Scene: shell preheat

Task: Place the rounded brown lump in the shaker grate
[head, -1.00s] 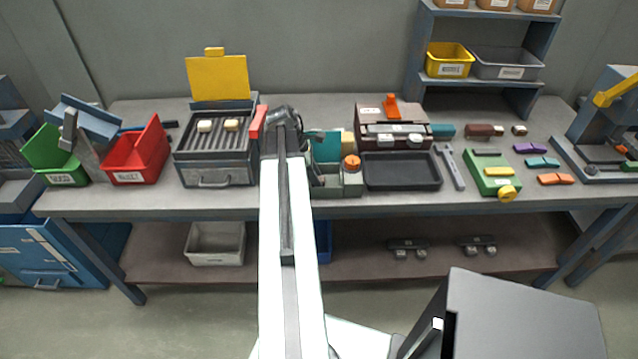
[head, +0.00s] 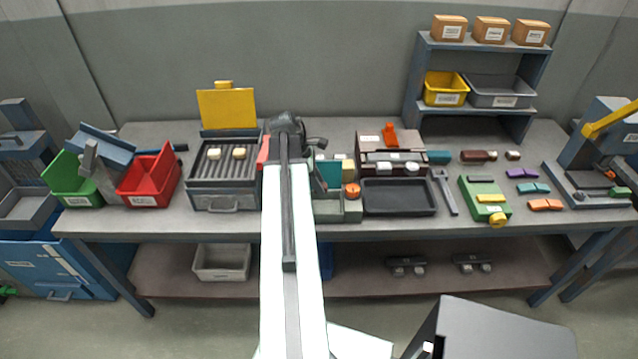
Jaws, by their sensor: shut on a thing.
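My gripper (head: 290,125) is at the end of my outstretched arm, over the bench between the ribbed grate and the teal-and-grey block. The arm and wrist cover its fingertips and what it is shut on, so I cannot make out the held thing. A grey box with a ribbed grate top (head: 224,168) and a raised yellow lid (head: 227,109) stands just left of the gripper. Two cream blocks (head: 238,153) rest on its ribs. I cannot make out a rounded brown lump. A dark brown elongated piece (head: 474,156) lies on the right of the bench.
A red bin (head: 150,180) and green bin (head: 74,185) stand left. Right of my arm are a black tray (head: 399,196), a wrench (head: 446,190) and a green device (head: 485,200). A shelf with bins (head: 445,89) stands at the back right.

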